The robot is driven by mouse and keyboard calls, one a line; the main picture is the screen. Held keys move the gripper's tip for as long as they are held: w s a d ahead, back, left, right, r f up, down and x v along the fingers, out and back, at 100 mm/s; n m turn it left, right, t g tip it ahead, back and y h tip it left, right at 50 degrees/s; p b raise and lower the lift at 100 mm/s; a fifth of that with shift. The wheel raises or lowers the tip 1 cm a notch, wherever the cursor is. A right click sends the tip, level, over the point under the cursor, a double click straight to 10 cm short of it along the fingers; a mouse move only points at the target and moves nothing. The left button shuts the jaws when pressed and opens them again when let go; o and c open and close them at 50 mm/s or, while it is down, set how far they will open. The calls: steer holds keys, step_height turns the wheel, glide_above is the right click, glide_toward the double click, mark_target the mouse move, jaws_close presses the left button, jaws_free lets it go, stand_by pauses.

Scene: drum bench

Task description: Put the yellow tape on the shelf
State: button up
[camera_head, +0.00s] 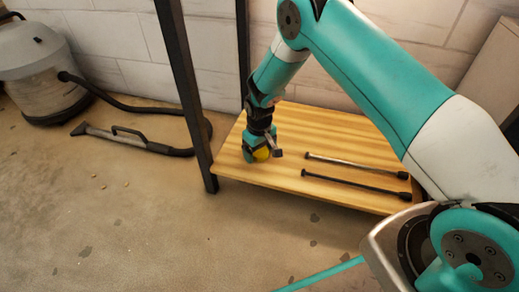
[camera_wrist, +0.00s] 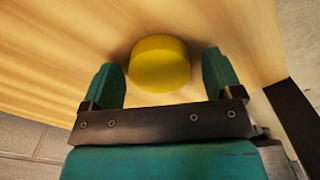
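The yellow tape (camera_wrist: 160,65) is a short, round, plain yellow piece resting on the wooden shelf (camera_wrist: 50,55) in the wrist view. My gripper (camera_wrist: 161,62) is open, with one teal finger on each side of the tape. A narrow gap shows at the left finger and a wider one at the right. In the head view, my gripper (camera_head: 263,152) is low over the left part of the shelf (camera_head: 325,128). The tape (camera_head: 262,154) shows there as a small yellow patch, partly hidden by the fingers.
Two dark rods (camera_head: 355,186) lie on the shelf right of my gripper. A black post (camera_head: 187,90) stands at the shelf's left corner. A grey vacuum cleaner (camera_head: 40,70) with hose and nozzle is on the floor at left. The front floor is mostly clear.

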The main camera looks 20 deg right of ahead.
mark_target(260, 151)
step_height(260, 151, up, 12)
steer(key=p, duration=0.7)
steer(key=shift+r+p, duration=0.15)
steer(key=shift+p, duration=0.2)
